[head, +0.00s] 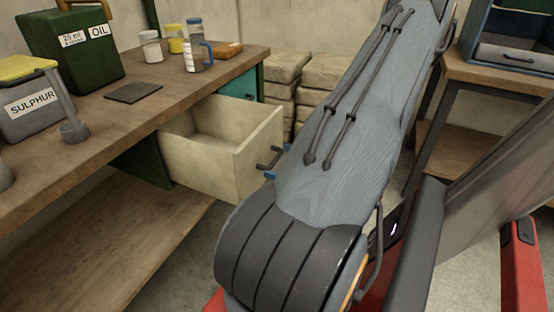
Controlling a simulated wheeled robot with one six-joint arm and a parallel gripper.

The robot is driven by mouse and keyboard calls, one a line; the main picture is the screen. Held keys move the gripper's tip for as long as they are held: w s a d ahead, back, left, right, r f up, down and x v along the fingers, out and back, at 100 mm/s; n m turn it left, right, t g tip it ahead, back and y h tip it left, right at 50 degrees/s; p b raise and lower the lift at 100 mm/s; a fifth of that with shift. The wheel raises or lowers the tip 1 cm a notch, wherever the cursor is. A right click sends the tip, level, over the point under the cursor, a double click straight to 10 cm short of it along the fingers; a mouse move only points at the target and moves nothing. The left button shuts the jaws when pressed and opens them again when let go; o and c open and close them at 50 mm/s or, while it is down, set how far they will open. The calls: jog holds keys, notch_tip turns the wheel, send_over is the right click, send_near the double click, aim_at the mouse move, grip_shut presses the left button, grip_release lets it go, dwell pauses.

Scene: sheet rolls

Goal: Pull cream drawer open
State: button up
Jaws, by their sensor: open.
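The cream drawer (205,165) sits under the workbench on the left and stands pulled well out, its inside empty as far as I can see. Its front panel faces right and carries a dark handle (268,158). My gripper (278,161) is mostly hidden behind my own arm. Only its blue fingertips show, one above and one below the handle's right end. The jaws are open, and I cannot tell whether they touch the handle.
The wooden workbench (110,125) holds a green oil can (70,50), a sulphur box (30,108), a dark flat plate (133,92), jars and a mug (198,57). Stacked sacks (285,75) stand behind the drawer. Another bench (500,75) stands at right.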

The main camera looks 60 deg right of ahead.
jog(key=s, duration=0.4)
jog(key=shift+s+d, duration=0.35)
jog(key=shift+d, duration=0.05)
